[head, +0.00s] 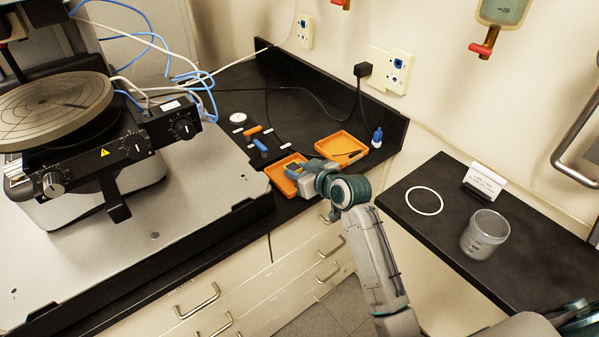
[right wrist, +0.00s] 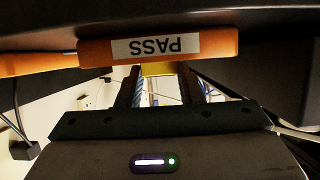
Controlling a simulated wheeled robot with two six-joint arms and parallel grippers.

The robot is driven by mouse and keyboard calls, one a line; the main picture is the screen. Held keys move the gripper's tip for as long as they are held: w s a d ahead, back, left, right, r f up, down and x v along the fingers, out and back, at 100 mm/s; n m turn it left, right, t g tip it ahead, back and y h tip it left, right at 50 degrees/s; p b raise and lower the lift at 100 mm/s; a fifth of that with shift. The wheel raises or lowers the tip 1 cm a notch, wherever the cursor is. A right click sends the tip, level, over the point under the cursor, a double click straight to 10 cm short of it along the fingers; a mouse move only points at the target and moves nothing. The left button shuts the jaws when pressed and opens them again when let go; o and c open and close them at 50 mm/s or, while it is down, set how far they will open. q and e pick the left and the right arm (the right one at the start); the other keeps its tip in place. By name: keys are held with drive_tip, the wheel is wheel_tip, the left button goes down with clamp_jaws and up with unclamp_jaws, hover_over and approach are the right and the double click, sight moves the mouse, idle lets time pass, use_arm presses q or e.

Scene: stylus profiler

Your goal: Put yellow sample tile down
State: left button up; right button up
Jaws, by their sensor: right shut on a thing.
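My right gripper (head: 295,171) is low at the front orange tray (head: 279,183), on the black bench. It is shut on the yellow sample tile (right wrist: 158,69), which shows as a yellow strip between the fingers in the right wrist view. The fingers (right wrist: 165,88) and the gripper body hide much of the tile and part of the tray in the head view. In the right wrist view an orange tray wall (right wrist: 215,49) with an upside-down PASS label is close to the fingers. Whether the tile touches the tray floor I cannot tell. My left gripper is not in view.
A second orange tray (head: 352,144) stands just behind, with a small blue-capped bottle (head: 377,138) beside it. Orange and blue tools (head: 261,146) lie to the left. The profiler (head: 120,145) fills the left. A side table (head: 448,222) holds a glass jar (head: 485,234).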

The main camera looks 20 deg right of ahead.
drive_tip(key=shift+f, duration=0.7)
drive_tip(key=shift+f, duration=0.1)
drive_tip(key=shift+f, duration=0.15)
drive_tip(key=o, duration=0.9)
drive_tip(key=shift+o, duration=0.2)
